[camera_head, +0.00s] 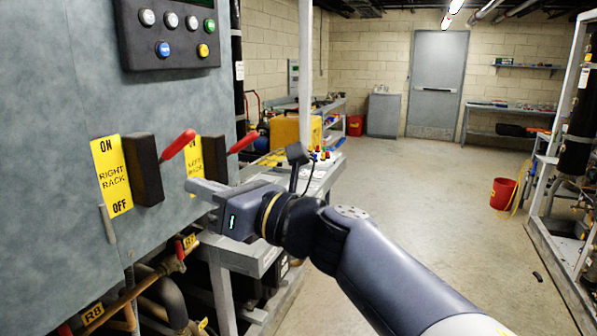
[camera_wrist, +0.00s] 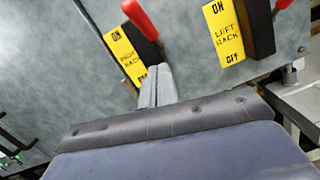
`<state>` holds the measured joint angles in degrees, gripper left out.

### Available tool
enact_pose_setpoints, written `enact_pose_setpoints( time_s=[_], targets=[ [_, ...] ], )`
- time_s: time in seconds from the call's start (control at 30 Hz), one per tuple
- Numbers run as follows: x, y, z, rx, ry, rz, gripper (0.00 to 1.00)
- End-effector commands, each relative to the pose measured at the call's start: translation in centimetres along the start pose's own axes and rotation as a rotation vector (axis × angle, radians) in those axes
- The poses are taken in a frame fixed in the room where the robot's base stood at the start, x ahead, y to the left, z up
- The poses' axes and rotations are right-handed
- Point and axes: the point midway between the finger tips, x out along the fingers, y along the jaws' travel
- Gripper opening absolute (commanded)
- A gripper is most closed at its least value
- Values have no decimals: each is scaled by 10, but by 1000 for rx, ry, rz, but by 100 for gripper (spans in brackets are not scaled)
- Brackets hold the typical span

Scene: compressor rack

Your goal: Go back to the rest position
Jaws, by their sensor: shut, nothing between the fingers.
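My gripper (camera_head: 203,189) is shut and empty, in front of the grey compressor panel (camera_head: 60,60). The right rack switch (camera_head: 146,170) has a red handle (camera_head: 178,144) and a yellow ON/OFF label (camera_head: 111,175). The left rack switch (camera_head: 214,158) has a red handle (camera_head: 243,143); its label is partly hidden behind the right rack handle and my gripper. In the wrist view the shut fingers (camera_wrist: 158,85) point toward the panel, beside the right rack label (camera_wrist: 124,55). I cannot tell whether they touch it.
A button box (camera_head: 170,30) is above the switches. Pipes and a valve (camera_head: 175,262) lie below the panel. A bench (camera_head: 325,175) stands behind my arm. The floor (camera_head: 420,180) is open to the right, with a red bucket (camera_head: 503,193) near the right rack frame.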

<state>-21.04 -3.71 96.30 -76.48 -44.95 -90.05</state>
Motion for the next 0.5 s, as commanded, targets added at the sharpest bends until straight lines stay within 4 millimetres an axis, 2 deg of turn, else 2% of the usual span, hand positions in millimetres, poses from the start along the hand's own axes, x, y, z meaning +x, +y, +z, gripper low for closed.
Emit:
enact_pose_setpoints(
  time_s=[0.03,0.5],
  targets=[
    [-2,-2,-6,-2,-15,2,0],
    [-3,-2,-8,1,-91,15,0]
  ],
)
